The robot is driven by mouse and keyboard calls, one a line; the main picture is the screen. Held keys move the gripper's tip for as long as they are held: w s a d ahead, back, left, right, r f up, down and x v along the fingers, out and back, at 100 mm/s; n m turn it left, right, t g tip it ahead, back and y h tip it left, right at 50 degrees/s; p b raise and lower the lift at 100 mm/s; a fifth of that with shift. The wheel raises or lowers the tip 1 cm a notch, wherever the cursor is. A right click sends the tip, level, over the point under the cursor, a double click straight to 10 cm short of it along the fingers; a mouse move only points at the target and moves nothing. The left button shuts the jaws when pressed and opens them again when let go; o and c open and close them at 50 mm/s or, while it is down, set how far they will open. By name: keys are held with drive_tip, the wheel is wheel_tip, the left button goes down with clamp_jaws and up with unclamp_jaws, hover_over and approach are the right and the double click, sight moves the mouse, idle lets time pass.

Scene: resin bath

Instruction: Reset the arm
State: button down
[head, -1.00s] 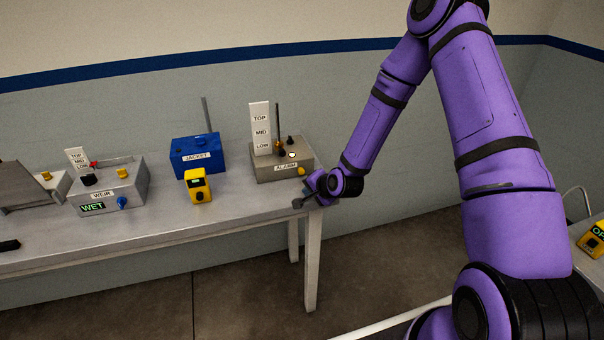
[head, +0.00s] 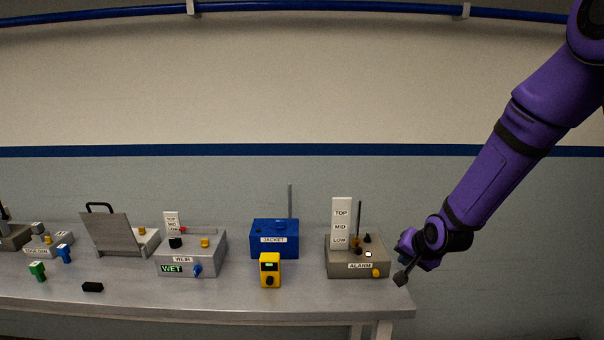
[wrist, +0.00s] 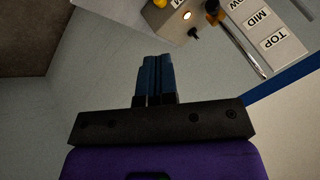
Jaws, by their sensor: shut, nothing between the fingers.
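My gripper (head: 401,281) hangs at the right end of the bench, just right of the grey ALARM box (head: 343,263), and looks apart from it. In the wrist view my gripper (wrist: 152,60) has its two dark blue fingers together with nothing between them. The ALARM box also shows in the wrist view (wrist: 172,25), beyond the fingertips, with a small lit lamp and a TOP/MID/LOW plate (wrist: 264,32). My purple arm comes down from the upper right in the head view.
The metal bench (head: 225,298) also holds a blue JACKET box (head: 283,250), a yellow device (head: 270,270), the WEIR box (head: 212,258) reading WET, a box with a raised lid (head: 112,235), a black block (head: 92,287) and green (head: 37,270) and blue pieces. Open space lies right of the bench.

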drive_tip(key=s+d+r+n+g+h, duration=0.1)
drive_tip(key=s+d+r+n, duration=0.1)
drive_tip(key=s+r, duration=0.95)
drive_tip(key=s+d+r+n+h, duration=0.1)
drive_tip(key=s+r+n, duration=0.2)
drive_tip(key=s+r, duration=0.8)
drive_tip(key=s+r+n+g, duration=0.1)
drive_tip(key=s+r, duration=0.3)
drive_tip(key=s, duration=0.6)
drive_tip(key=shift+d, duration=0.45)
drive_tip(key=shift+s, duration=0.1)
